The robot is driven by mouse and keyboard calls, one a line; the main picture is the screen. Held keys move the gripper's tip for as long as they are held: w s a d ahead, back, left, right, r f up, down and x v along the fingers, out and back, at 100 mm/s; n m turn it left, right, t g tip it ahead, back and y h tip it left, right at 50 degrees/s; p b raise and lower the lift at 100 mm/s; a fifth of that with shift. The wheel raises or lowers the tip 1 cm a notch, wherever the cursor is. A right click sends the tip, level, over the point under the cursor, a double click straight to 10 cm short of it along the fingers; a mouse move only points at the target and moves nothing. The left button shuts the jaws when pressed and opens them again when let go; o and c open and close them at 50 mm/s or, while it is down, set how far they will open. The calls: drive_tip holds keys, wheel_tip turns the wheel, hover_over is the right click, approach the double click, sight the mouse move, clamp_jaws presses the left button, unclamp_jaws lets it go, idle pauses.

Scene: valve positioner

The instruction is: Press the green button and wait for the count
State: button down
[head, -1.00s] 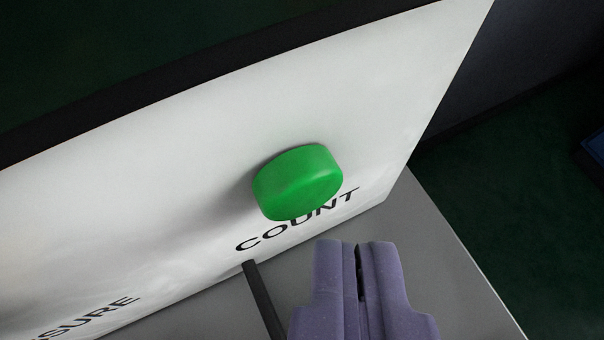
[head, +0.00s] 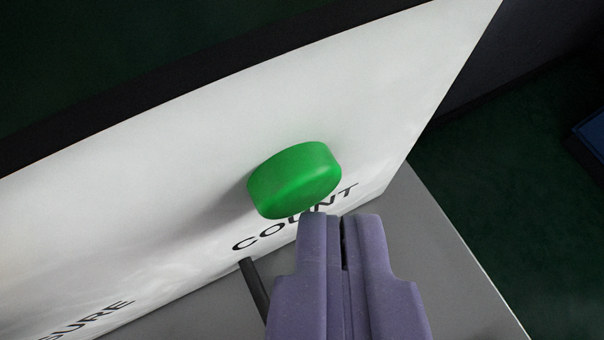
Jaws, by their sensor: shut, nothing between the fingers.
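The green button (head: 294,181) is a round, thick knob standing out from a white panel (head: 150,165). The word COUNT (head: 262,238) is printed in black below it, partly covered by my gripper. My gripper (head: 341,218) is purple, with its fingers shut and nothing between them. Its tips appear just below and to the right of the button in the picture. I cannot tell whether they touch it, but a small gap seems to show.
A thin dark rod (head: 255,284) lies left of my gripper over the grey surface (head: 425,245). A black edge (head: 160,80) tops the panel. Dark green floor (head: 500,190) lies to the right.

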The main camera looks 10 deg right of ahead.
drive_tip(key=shift+w, duration=0.2)
drive_tip(key=shift+s, duration=0.1)
drive_tip(key=shift+s+d, duration=0.15)
drive_tip(key=shift+s, duration=0.6)
drive_tip(key=s, duration=0.2)
drive_tip(key=s+d+b, duration=0.1)
drive_tip(key=s, duration=0.2)
idle(0.4)
